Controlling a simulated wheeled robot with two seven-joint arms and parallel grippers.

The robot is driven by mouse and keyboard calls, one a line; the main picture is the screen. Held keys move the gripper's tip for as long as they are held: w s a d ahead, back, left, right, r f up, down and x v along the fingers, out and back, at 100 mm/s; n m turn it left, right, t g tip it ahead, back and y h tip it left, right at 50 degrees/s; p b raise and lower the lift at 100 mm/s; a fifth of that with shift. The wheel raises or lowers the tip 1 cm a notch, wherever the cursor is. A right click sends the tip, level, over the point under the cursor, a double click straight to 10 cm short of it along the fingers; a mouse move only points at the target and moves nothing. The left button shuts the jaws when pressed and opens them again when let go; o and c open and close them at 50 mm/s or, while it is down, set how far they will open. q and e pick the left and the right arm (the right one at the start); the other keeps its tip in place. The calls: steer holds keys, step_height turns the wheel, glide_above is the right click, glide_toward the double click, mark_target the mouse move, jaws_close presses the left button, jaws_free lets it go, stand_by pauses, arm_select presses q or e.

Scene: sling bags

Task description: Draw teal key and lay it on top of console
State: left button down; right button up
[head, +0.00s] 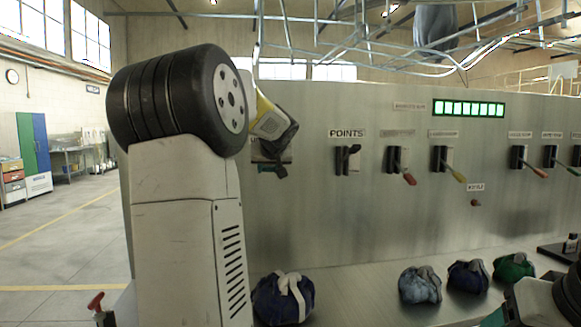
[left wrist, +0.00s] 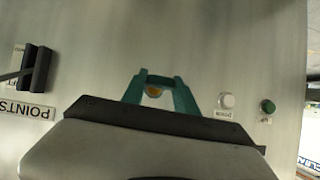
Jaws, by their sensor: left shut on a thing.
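In the head view my left gripper (head: 276,166) is up at the panel, left of the POINTS lever, mostly behind my arm. I cannot tell whether the key is clear of the panel. The console's flat top (head: 365,300) runs below the panel.
Several tied bags lie on the console top: a navy one (head: 283,298), a blue-grey one (head: 420,285), a dark blue one (head: 468,277) and a green one (head: 514,267). Levers (head: 400,165) stick out of the panel. Bare top lies between the navy and blue-grey bags.

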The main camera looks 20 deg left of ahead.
arm_select(q)
steer(key=shift+s+d, duration=0.55)
steer(key=shift+s, duration=0.3)
steer(key=shift+s+d, duration=0.5)
steer(key=shift+s, duration=0.35)
